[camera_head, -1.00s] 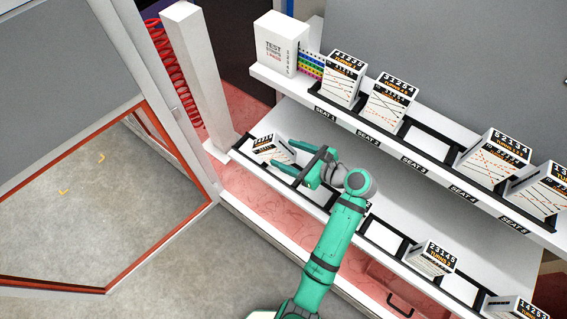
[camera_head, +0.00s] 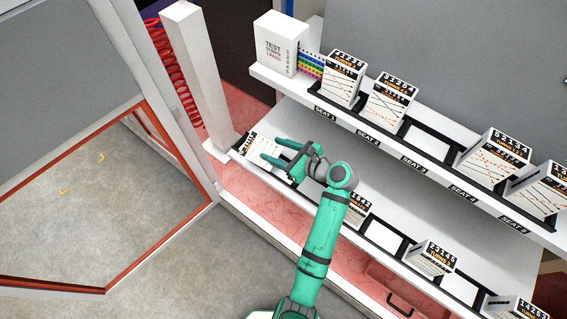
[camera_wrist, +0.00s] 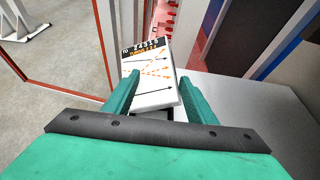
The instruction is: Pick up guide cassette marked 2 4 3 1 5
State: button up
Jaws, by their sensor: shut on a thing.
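A white guide cassette (camera_head: 258,150) with a black top band is at the left end of the lower shelf. In the wrist view the cassette (camera_wrist: 150,85) shows digits that look like 2 4 3 1 5, with black and dashed orange arrows on its face. It looks tilted. My gripper (camera_head: 270,149) is shut on it, with a green finger at either side; the wrist view shows the gripper (camera_wrist: 158,84) from behind. The cassette's lower part is hidden between the fingers, and I cannot tell whether it still touches the shelf.
The upper shelf (camera_head: 392,152) with seat labels holds several cassettes and a white test strip box (camera_head: 280,44). Other lower-shelf cassettes include one beside my arm (camera_head: 357,208) and one further right (camera_head: 430,257). A white post (camera_head: 197,80) stands close left of the held cassette.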

jog(key=shift+s+a+f+g, duration=0.3)
jog(key=shift+a+f, duration=0.1)
jog(key=shift+f, duration=0.1)
jog(key=shift+r, duration=0.1)
jog(key=shift+c, duration=0.2)
jog(key=shift+r, duration=0.35)
grip_shut()
notch_tip(320, 180, up, 2)
jog(key=shift+r, duration=0.25)
jog(key=s+d+r, duration=0.4)
jog(key=s+r, duration=0.6)
jog(key=s, duration=0.3)
jog(key=shift+s, duration=0.1)
jog(key=o, duration=1.7)
grip_release()
jog(key=shift+r, duration=0.1)
